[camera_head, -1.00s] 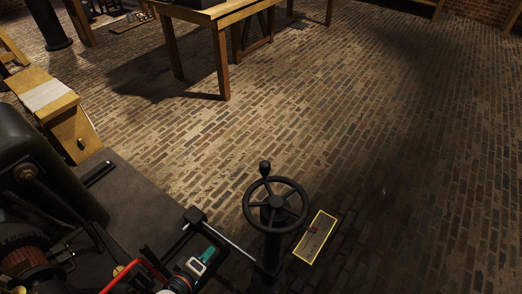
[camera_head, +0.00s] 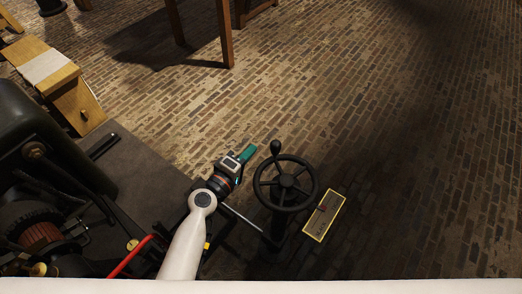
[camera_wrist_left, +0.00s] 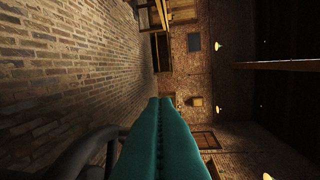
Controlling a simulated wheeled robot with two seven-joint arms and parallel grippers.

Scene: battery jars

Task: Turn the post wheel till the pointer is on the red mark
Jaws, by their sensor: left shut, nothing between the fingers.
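The black post wheel (camera_head: 311,200) stands on a dark post, with an upright handle knob (camera_head: 276,147) at its far rim. My left gripper (camera_head: 250,150) has green fingers and is shut and empty, just left of the knob and close to the rim. In the left wrist view its closed fingers (camera_wrist_left: 160,110) fill the lower middle, and a dark curved part of the wheel (camera_wrist_left: 85,150) shows at lower left. A yellow-edged plate (camera_head: 325,216) sits right of the wheel; its pointer and red mark are too small to read. My right gripper is not in view.
Dark machinery (camera_head: 45,235) with a red bar (camera_head: 130,257) stands on a dark base at left. A wooden box with a pale top (camera_head: 47,75) and a table leg (camera_head: 225,40) are farther back. The brick floor (camera_head: 400,130) right of the wheel is clear.

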